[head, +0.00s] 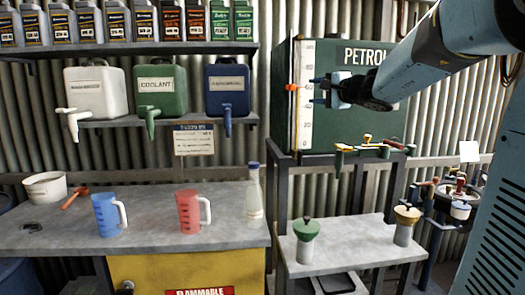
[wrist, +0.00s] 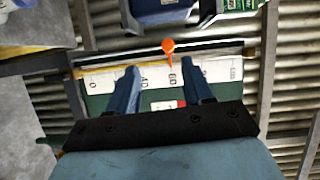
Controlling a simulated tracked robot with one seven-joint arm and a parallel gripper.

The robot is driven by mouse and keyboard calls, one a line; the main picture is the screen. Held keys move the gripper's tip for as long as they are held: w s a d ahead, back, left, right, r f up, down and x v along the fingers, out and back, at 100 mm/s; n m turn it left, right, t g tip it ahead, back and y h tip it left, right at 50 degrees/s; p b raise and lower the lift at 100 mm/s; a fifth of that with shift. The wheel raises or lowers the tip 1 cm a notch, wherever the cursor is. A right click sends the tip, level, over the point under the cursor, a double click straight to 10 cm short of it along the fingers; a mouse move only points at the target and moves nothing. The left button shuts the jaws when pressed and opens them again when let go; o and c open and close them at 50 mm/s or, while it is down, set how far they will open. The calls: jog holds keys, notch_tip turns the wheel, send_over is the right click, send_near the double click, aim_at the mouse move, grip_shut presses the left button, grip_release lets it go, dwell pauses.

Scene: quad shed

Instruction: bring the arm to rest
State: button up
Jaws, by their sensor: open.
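My gripper (head: 315,91) is at the upper right in the head view, in front of the petrol tank (head: 365,120). Its two blue fingers are apart with nothing held between them; in the wrist view they also show apart (wrist: 161,72). The fingers point at the white level scale (head: 303,120) on the tank's left side. An orange marker (head: 292,87) sits at that scale, just beyond the fingertips, and shows in the wrist view (wrist: 168,47). I cannot tell whether a finger touches the scale.
A bench (head: 140,250) holds a blue jug (head: 105,214), a red jug (head: 188,211) and a clear bottle (head: 254,197). Canisters stand on a shelf (head: 120,123) above.

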jog(key=s+a+f+n+g, duration=0.4)
jog(key=s+f, duration=0.2)
jog(key=s, duration=0.4)
jog(key=s+a+f+n+g, duration=0.35)
jog(key=s+f, duration=0.25)
jog(key=s, duration=0.4)
jog(key=s+d+f+n+g+h, duration=0.1)
jog(key=s+d+f+n+h, duration=0.1)
jog(key=s, duration=0.5)
jog(key=s+d+f+n+g+h, duration=0.1)
jog(key=s+d+f+n+h, duration=0.2)
jog(key=s+d+f+h, duration=0.2)
jog(key=s+f, duration=0.3)
jog(key=f, duration=0.1)
jog(key=shift+s+d+g+h, duration=0.15)
jog(key=shift+g+h, duration=0.2)
jog(key=shift+h, duration=0.05)
jog(key=shift+f, duration=0.1)
